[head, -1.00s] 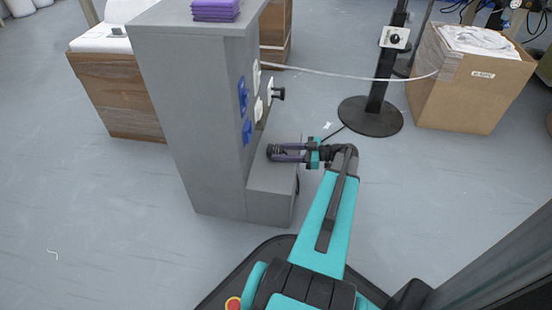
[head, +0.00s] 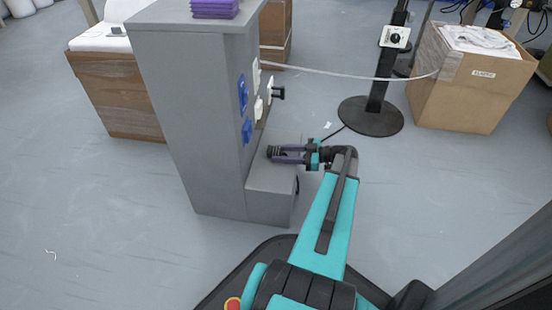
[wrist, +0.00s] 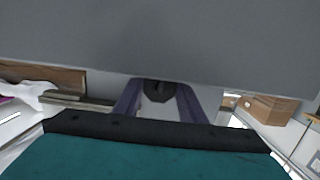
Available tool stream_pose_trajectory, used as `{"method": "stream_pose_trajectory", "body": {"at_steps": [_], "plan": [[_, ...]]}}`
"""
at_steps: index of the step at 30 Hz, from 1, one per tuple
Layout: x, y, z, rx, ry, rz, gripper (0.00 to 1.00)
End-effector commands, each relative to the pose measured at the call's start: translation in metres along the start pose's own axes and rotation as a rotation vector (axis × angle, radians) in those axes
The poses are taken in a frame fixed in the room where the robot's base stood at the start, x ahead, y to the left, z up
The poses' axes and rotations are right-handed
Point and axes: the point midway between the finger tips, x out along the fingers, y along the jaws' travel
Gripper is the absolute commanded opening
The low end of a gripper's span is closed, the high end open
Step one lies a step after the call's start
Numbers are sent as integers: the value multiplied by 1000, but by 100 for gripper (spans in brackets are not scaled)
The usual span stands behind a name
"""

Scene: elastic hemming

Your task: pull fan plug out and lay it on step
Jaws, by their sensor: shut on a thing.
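My gripper (head: 278,153) is low beside the grey cabinet, with its purple fingers over the grey step (head: 270,195) at the cabinet's foot. It is shut on a small black plug (head: 270,151) at the fingertips. The plug also shows as a dark round shape between the fingers in the wrist view (wrist: 160,92). I cannot tell whether the plug touches the step. Another black plug (head: 278,93) sticks out of a white socket higher on the cabinet's side.
The grey cabinet (head: 190,120) carries blue and white sockets and a purple stack (head: 214,8) on top. A black stand with a round base (head: 370,117) and a cardboard box (head: 465,85) stand to the right. A pale strap (head: 340,75) spans behind.

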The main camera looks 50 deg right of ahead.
Motion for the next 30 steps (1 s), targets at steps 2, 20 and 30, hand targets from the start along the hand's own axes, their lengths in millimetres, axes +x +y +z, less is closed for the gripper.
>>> {"method": "stream_pose_trajectory", "body": {"at_steps": [2,20,30], "plan": [[0,0,2,0,0,0,10],[-1,0,2,0,0,0,59],[-30,1,0,1,0,3,59]]}}
